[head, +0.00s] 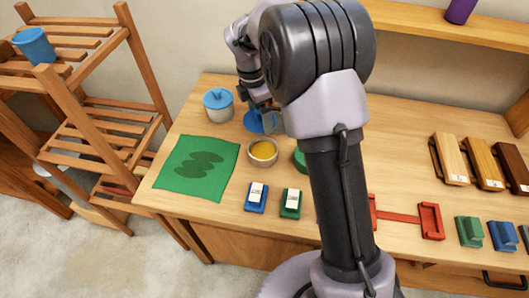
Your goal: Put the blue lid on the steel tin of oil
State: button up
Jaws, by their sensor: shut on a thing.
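The steel tin of oil (263,153) stands open on the bench, with yellow oil showing inside. The blue lid (256,124) is just behind the tin and apart from it, partly hidden by my gripper. My gripper (262,107) is small in view and partly covered by my own arm; it is shut on the blue lid. I cannot tell whether the lid touches the bench or hangs slightly above it.
A green cloth (198,168) lies at the left. Blue (256,197) and green (290,204) blocks lie in front. A green round thing (300,160) is half hidden by my arm.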

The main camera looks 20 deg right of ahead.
notch_tip(320, 180, up, 2)
jog(key=m+p, duration=0.1)
jog(key=p, duration=0.4)
send_over(265, 150)
jog(key=f+b, duration=0.5)
jog(key=b, duration=0.1)
jog(key=shift+a+f, duration=0.3)
jog(key=shift+f, duration=0.75)
jog(key=shift+f, duration=0.6)
jog(key=o, duration=1.1)
jog(key=shift+r, duration=0.15)
